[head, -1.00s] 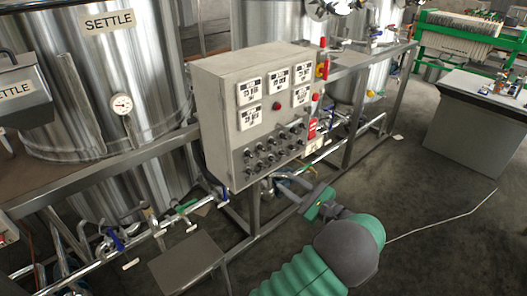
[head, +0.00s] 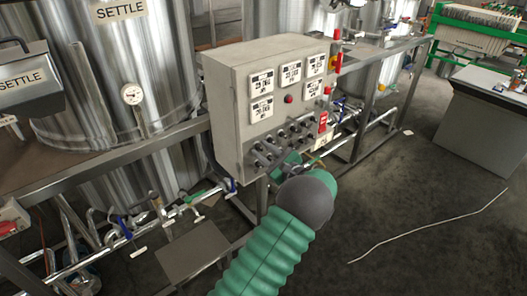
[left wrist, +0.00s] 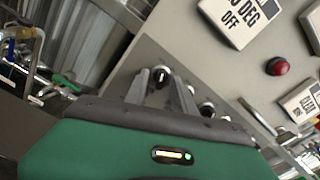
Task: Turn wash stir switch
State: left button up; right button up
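A grey control box (head: 228,105) carries rows of small black switches (head: 279,136) on the lower part of its face. Their labels are too small to read, so I cannot tell which is the wash stir switch. My left gripper (left wrist: 163,92) is close to the lower switches. In the left wrist view its two fingers stand apart, with a black switch with a white mark (left wrist: 160,75) showing between their tips. I cannot tell whether they touch it. In the head view my green arm and dark wrist hide most of the gripper. My right gripper is not in view.
Above the switches are white displays (head: 262,83) and a red button (head: 289,99). Steel tanks marked SETTLE (head: 120,45) stand behind a metal frame. A small grey plate (head: 193,250) juts out low in front.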

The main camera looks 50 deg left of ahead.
pick_arm(q)
jog(key=shift+d+r, duration=0.1)
jog(key=shift+c, duration=0.8)
grip_shut()
jog(key=shift+f+n+b, duration=0.2)
jog(key=shift+n+b, duration=0.1)
jog(key=shift+b, duration=0.2)
jog(key=shift+r, duration=0.2)
jog(key=shift+o, duration=0.8)
grip_release()
jog(key=d, duration=1.7)
jog(key=shift+s, duration=0.4)
